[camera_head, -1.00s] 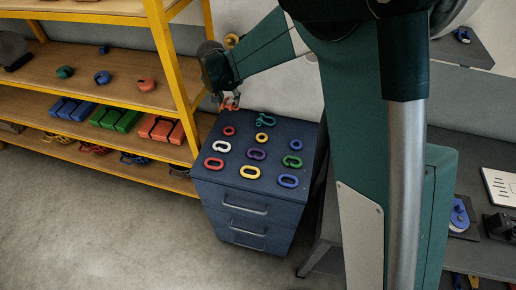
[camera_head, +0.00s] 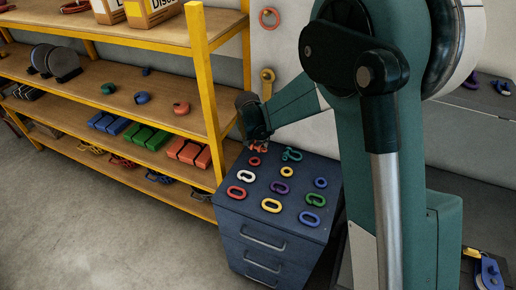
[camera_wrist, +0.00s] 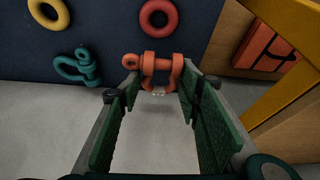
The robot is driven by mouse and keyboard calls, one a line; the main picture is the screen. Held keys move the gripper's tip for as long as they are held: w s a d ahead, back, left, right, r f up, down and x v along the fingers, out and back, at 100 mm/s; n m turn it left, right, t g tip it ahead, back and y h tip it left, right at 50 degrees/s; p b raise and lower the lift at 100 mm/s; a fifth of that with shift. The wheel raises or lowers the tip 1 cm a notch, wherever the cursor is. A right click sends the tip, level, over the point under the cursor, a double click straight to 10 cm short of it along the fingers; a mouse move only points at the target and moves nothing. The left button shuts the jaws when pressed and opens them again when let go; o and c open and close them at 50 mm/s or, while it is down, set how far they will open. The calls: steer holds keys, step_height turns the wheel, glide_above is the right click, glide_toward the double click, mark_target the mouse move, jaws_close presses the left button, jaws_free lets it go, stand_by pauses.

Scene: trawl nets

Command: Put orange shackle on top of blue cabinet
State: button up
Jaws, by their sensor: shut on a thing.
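The orange shackle (camera_wrist: 155,66) is held between the fingertips of my gripper (camera_wrist: 152,88), with its pin across the far side. In the head view the shackle (camera_head: 261,147) shows small below my gripper (camera_head: 257,141), by the back left edge of the blue cabinet (camera_head: 302,171). In the wrist view the shackle overlaps the cabinet's edge, with pale floor below. I cannot tell its height over the top. The cabinet top holds a teal shackle (camera_head: 291,154), a red ring (camera_head: 254,161) and several coloured rings and links.
A yellow-framed shelf (camera_head: 203,75) with wooden boards stands left of the cabinet, its post close to my gripper. Red-orange boxes (camera_head: 188,152) lie on it. A wall with a hung red ring (camera_head: 269,18) is behind. Open floor (camera_head: 110,230) lies front left.

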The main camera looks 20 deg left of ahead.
mark_target(257, 145)
steer(key=shift+f, duration=1.85)
steer(key=o, duration=1.2)
steer(key=shift+s+r, duration=0.1)
steer(key=shift+r, duration=0.1)
steer(key=shift+v, duration=5.8)
steer(key=shift+r, duration=0.1)
